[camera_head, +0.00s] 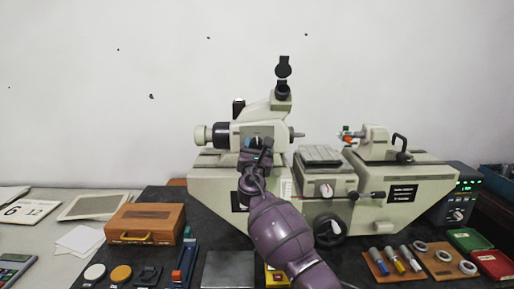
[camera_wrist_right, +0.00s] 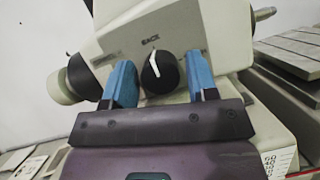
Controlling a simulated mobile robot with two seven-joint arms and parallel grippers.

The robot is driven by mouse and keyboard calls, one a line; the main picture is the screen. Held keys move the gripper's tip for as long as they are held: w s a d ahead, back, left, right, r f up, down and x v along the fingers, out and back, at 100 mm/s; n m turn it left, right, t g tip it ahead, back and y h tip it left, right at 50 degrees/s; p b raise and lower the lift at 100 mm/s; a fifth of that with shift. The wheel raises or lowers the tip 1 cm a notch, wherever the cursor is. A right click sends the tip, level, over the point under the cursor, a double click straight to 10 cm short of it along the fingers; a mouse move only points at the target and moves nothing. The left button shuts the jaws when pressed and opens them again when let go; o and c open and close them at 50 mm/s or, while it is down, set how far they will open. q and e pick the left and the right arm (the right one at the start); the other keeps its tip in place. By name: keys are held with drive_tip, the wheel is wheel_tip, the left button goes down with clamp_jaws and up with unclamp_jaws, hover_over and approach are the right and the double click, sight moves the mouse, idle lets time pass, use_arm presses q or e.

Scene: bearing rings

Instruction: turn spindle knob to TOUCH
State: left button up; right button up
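The spindle knob (camera_wrist_right: 160,70) is black and round with a white pointer line, on the front of the pale spindle head (camera_head: 266,131) of the bench machine. In the head view my right gripper (camera_head: 257,145) mostly hides the knob. My left gripper is not in view.
A wooden box (camera_head: 146,224), rings (camera_head: 443,256) and gauges (camera_head: 391,262) lie in front.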

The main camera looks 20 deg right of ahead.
drive_tip(key=c, duration=0.7)
drive_tip(key=shift+o, duration=0.2)
